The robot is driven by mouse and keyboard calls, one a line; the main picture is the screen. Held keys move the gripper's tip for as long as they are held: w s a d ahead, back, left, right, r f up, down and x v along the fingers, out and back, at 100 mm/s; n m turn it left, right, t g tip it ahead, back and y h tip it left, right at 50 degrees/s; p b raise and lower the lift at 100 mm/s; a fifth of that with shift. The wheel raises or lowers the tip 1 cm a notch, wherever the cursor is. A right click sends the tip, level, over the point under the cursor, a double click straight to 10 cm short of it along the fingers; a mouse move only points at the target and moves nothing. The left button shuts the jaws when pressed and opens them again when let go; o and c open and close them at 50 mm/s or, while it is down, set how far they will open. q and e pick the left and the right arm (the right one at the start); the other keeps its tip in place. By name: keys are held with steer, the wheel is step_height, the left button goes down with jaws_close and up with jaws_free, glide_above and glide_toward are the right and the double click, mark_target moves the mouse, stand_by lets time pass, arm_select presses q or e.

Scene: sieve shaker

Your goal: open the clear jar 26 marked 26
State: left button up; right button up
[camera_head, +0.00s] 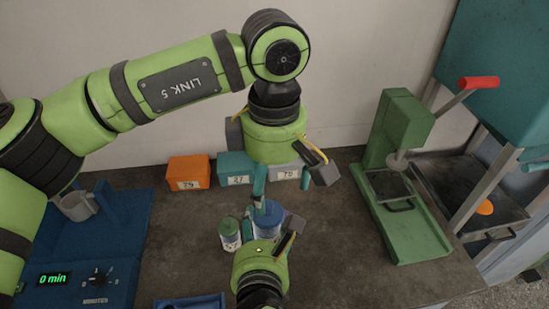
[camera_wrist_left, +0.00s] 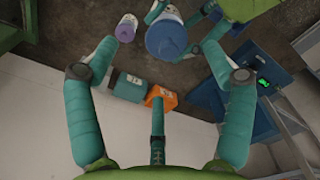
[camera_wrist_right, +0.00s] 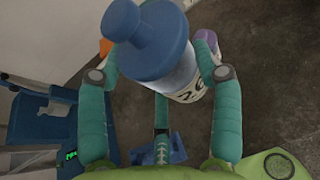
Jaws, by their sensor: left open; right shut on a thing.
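The clear jar 26 (camera_wrist_right: 188,88), with a blue knobbed lid (camera_wrist_right: 150,45) and a "26" label, stands upright on the bench. In the head view its blue lid (camera_head: 267,220) shows between the grippers. My right gripper (camera_wrist_right: 157,62) is shut on the jar from the near side, one finger on each side of it. My left gripper (camera_wrist_left: 160,48) is open and empty above the jar, its fingers pointing down. The left wrist view shows the lid (camera_wrist_left: 166,40) between and beyond its fingertips, apart from them. The lid sits on the jar.
A green-lidded jar (camera_head: 230,235) stands close left of jar 26; a purple-lidded jar (camera_wrist_left: 127,27) is on the other side. Behind are orange box 25 (camera_head: 188,172) and teal box 27 (camera_head: 236,167). A green press (camera_head: 405,190) stands right, a blue timer device (camera_head: 75,270) left.

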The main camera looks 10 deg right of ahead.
mark_target(275, 211)
arm_select(q)
step_height(275, 211, down, 6)
stand_by(0.4)
steer(key=c, duration=1.3)
steer(key=shift+r, duration=0.2)
steer(key=shift+r, duration=0.95)
steer(key=shift+r, duration=0.1)
